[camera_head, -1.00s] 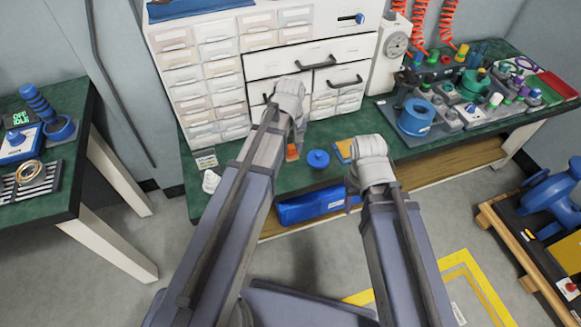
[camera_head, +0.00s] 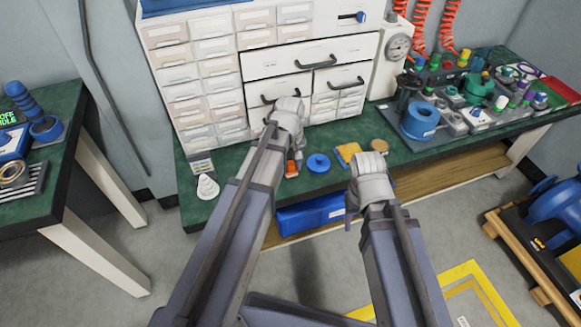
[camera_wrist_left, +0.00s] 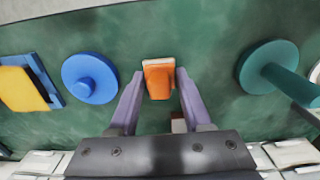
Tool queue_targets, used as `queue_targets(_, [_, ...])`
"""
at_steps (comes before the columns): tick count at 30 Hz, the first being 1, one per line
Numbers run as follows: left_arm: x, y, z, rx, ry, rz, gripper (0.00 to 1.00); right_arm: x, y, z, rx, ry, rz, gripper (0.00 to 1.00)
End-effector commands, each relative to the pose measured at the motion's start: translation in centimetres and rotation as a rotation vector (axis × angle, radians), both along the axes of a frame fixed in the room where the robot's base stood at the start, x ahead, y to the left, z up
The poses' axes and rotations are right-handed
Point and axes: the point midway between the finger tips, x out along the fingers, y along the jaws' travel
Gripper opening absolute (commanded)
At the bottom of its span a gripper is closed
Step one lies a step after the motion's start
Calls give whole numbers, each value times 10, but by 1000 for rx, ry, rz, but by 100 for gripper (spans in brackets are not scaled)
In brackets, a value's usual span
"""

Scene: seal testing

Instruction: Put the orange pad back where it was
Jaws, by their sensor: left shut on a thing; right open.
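The orange pad (camera_wrist_left: 158,80) sits between the fingertips of my left gripper (camera_wrist_left: 159,77), which is shut on it. In the head view the pad (camera_head: 292,168) shows beside my left wrist, over the green bench (camera_head: 437,157) in front of the drawer cabinet. I cannot tell whether it touches the bench. A blue disc with a knob (camera_head: 318,163) lies just right of the pad; in the wrist view it (camera_wrist_left: 90,78) is left of it. My right gripper (camera_head: 353,212) hangs near the bench's front edge, its fingers mostly hidden by my wrist.
A yellow pad on a blue base (camera_head: 348,153) and a tan disc (camera_head: 379,145) lie right of the blue disc. A white stepped cone (camera_head: 207,187) stands left. The drawer cabinet (camera_head: 250,95) rises behind. A teal disc with a peg (camera_wrist_left: 272,68) shows in the wrist view.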

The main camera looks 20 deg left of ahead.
Motion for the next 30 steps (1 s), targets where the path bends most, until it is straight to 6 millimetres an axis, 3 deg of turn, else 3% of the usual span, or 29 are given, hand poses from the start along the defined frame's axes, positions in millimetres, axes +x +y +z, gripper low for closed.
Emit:
queue_targets(4, [0,0,-5,0,0,0,0,0,0,-5,0,0,0,57])
queue_targets(5, [0,0,-3,0,0,0,51,0,0,-3,0,0,0,57])
queue_targets(12, [0,0,-3,0,0,0,78,0,0,-3,0,0,0,57])
queue_targets(23, [0,0,0,0,0,0,79,0,0,0,0,0,0,57])
queue_targets(30, [0,0,17,0,0,0,79,0,0,17,0,0,0,57])
